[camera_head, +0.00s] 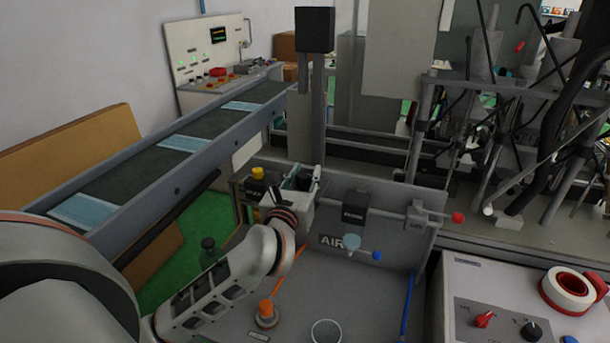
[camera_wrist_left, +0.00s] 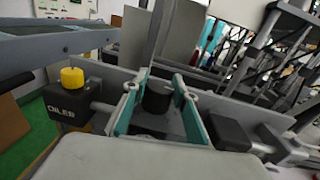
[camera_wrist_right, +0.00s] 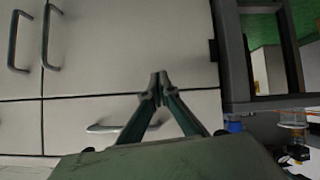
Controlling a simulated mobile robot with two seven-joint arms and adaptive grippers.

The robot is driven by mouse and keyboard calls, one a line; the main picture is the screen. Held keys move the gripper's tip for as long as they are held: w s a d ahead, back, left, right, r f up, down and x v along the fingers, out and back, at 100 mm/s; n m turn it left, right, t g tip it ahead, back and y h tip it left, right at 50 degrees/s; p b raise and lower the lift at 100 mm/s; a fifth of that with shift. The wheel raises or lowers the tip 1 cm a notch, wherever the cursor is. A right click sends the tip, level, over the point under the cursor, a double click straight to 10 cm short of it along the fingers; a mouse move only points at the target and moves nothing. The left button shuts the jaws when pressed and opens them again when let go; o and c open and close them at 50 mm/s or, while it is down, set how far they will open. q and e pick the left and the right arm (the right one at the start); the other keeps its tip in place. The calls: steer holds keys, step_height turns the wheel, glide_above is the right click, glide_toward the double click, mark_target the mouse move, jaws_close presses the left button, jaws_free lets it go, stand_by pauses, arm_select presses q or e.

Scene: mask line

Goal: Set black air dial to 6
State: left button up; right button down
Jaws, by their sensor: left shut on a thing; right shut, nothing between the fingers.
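The black air dial (camera_wrist_left: 157,98) is a dark round knob. It stands between the teal fingers of my left gripper (camera_wrist_left: 159,88), which is shut on it. No numbers on the dial are readable. In the head view my left gripper (camera_head: 299,180) is at the grey AIR panel (camera_head: 400,205), beside the oiler with its yellow cap, and mostly hides the dial. My right gripper (camera_wrist_right: 158,88) shows only in the right wrist view. It is shut and empty in front of pale cabinet drawers (camera_wrist_right: 140,40).
The oiler (camera_wrist_left: 70,100) stands left of the dial, and another black block (camera_head: 355,204) sits to its right. A conveyor (camera_head: 105,183) with blue masks runs behind on the left. An orange knob (camera_head: 266,308) and a red-knobbed control box (camera_head: 470,275) are nearer.

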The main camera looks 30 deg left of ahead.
mark_target(302, 179)
arm_select(q)
steer(key=shift+m+h, duration=0.4)
steer(key=shift+h, duration=0.2)
steer(key=o, duration=1.1)
steer(key=shift+w, duration=0.1)
steer(key=shift+s, duration=0.2)
steer(key=v, duration=0.7)
steer(key=shift+s, duration=0.1)
steer(key=shift+f, duration=0.15)
